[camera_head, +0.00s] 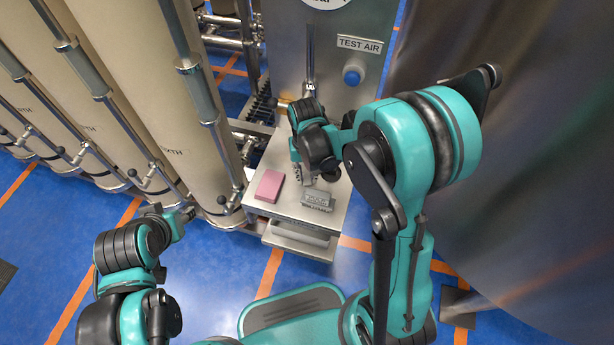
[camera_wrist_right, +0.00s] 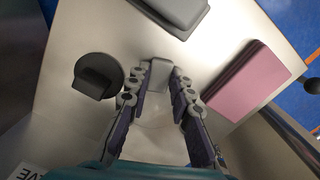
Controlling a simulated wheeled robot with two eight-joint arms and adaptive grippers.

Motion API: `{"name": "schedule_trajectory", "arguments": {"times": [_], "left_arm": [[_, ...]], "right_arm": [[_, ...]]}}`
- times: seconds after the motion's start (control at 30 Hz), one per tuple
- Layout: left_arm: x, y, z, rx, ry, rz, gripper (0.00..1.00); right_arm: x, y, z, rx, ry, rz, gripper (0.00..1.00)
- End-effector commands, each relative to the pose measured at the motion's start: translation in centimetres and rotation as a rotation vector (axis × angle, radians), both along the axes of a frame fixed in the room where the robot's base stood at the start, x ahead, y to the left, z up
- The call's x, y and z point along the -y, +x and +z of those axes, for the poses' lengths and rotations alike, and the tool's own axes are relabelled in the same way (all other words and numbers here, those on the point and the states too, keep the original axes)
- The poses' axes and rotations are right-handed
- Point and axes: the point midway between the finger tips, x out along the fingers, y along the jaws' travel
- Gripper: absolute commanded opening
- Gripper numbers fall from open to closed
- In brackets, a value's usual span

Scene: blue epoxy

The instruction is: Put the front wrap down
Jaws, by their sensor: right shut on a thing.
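My right gripper (camera_head: 304,176) is over the small steel table (camera_head: 290,215), pointing down. In the right wrist view, its fingers (camera_wrist_right: 160,84) are shut on a small grey piece (camera_wrist_right: 158,72), seemingly the front wrap. Much of this piece is hidden between the fingers, and I cannot tell whether it touches the table. A pink block (camera_head: 269,186) lies on the table left of the right gripper, and it also shows in the wrist view (camera_wrist_right: 247,80). My left gripper (camera_head: 184,216) is left of the table, away from it; its finger state is unclear.
A grey block (camera_head: 317,200) sits near the table's front edge, and it also shows in the wrist view (camera_wrist_right: 178,8). A black round piece with a tab (camera_wrist_right: 97,78) lies on the table. Beige cylinders (camera_head: 120,90) stand left; a large steel tank (camera_head: 510,170) stands right.

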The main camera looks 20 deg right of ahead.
Motion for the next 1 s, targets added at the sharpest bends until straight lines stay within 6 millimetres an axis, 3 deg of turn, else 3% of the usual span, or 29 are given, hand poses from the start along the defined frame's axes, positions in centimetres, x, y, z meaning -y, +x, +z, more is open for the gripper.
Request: {"name": "schedule_trajectory", "arguments": {"times": [0.23, 0.33, 0.73, 1.0], "left_arm": [[0.0, 0.0, -0.2, 0.000, 0.000, 0.000, 0.40], [0.0, 0.0, -0.2, 0.000, 0.000, 0.000, 0.40], [0.0, 0.0, 0.4, 0.000, 0.000, 0.000, 0.40], [0.0, 0.0, 2.7, 0.000, 0.000, 0.000, 0.40]], "right_arm": [[0.0, 0.0, -0.3, 0.000, 0.000, 0.000, 0.12], [0.0, 0.0, -0.2, 0.000, 0.000, 0.000, 0.42], [0.0, 0.0, 0.5, 0.000, 0.000, 0.000, 0.42], [0.0, 0.2, 6.0, 0.000, 0.000, 0.000, 0.42]]}}
